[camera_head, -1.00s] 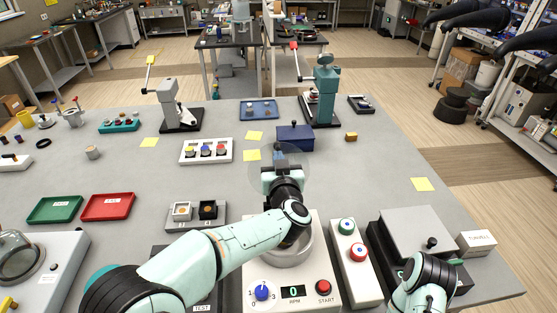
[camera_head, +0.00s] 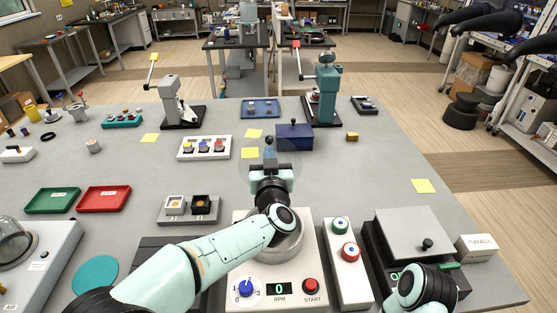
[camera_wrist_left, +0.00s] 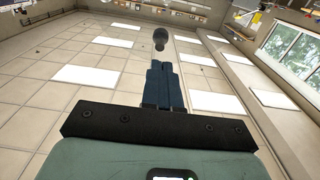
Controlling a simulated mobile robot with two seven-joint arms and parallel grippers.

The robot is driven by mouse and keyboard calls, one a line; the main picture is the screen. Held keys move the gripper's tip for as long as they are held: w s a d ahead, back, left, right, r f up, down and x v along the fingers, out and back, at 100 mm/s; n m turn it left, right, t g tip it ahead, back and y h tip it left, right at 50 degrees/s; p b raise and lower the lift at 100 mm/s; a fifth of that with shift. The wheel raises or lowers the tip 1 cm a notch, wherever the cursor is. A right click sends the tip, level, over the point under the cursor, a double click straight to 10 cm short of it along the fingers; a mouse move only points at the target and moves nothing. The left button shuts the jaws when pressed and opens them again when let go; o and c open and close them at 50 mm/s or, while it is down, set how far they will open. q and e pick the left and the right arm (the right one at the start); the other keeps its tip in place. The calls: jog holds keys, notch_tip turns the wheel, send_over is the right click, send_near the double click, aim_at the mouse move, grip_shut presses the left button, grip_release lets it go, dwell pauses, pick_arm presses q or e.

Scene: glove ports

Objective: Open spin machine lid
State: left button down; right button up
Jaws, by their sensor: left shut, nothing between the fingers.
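The spin machine (camera_head: 240,268) is a white box at the bottom centre in the head view, with a blue dial, an RPM display reading 0, a red START button and a round grey bowl partly hidden by my arm. Its lid looks like a faint clear disc (camera_head: 247,172), raised and tilted up behind my left gripper (camera_head: 270,168). A dark round knob (camera_wrist_left: 160,38) shows just beyond the fingertips in the left wrist view. The left gripper (camera_wrist_left: 163,70) is shut and empty, close to the knob; contact is unclear. My right wrist is at bottom right; its fingers are hidden.
A white box with green and red buttons (camera_head: 347,265) stands right of the machine. A grey-lidded box (camera_head: 415,232) is beside it. A blue box (camera_head: 294,137) stands behind the lid. A two-cup holder (camera_head: 188,211) is at left.

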pick_arm(q)
jog(key=shift+w+a, duration=0.2)
jog(key=shift+s, duration=0.15)
pick_arm(e)
jog(key=shift+f, duration=0.1)
pick_arm(q)
jog(key=s+b, duration=0.3)
jog(key=s, duration=1)
pick_arm(e)
jog(key=s+f, duration=0.1)
jog(key=f, duration=0.1)
jog(key=s+f, duration=0.1)
jog(key=shift+s+f, duration=0.3)
jog(key=shift+f, duration=0.05)
